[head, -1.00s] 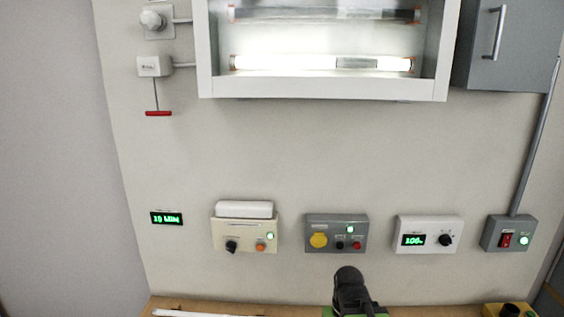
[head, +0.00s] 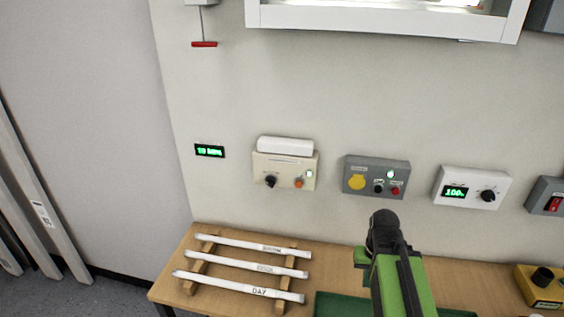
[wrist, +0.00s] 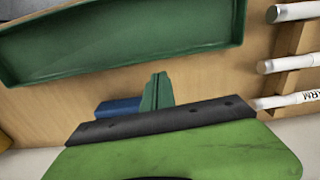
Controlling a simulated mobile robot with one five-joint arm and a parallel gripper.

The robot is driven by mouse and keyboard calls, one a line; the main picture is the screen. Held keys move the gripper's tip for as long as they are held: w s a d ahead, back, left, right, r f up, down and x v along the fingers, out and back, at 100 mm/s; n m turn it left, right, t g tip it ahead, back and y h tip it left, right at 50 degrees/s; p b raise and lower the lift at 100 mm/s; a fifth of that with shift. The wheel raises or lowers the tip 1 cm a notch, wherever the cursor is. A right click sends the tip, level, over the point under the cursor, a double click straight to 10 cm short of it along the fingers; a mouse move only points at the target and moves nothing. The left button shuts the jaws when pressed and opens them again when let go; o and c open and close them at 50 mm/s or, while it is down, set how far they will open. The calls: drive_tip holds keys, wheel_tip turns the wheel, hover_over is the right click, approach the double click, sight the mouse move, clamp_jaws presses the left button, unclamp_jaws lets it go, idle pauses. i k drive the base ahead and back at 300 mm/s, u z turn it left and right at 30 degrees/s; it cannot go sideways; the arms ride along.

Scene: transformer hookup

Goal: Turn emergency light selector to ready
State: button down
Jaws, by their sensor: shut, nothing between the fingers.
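The emergency light unit (head: 285,165) is a cream box on the wall with a white lamp on top. Its black selector knob (head: 271,181) is at the lower left, beside an orange button (head: 299,183) and a lit green lamp. The knob's pointer is too small to read. My gripper (wrist: 157,78) is shut and empty in the wrist view, above the table and pointing toward the green tray. In the head view my arm stands right of the unit, apart from it, and the fingertips cannot be made out.
A grey box (head: 376,176) and a white dial box (head: 472,187) hang to the right. Below, the wooden table (head: 200,238) holds labelled tubes (head: 240,286) on a rack and a green tray (head: 335,305). The wall before the unit is clear.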

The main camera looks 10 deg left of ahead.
sight(270, 181)
drive_tip(key=u, duration=0.05)
drive_tip(key=k, duration=0.1)
drive_tip(key=u, duration=2.8)
drive_tip(key=k, duration=0.45)
drive_tip(key=u, duration=0.6)
drive_tip(key=k, duration=0.7)
drive_tip(key=z, duration=0.25)
drive_tip(key=i, duration=0.7)
drive_tip(key=u, duration=0.15)
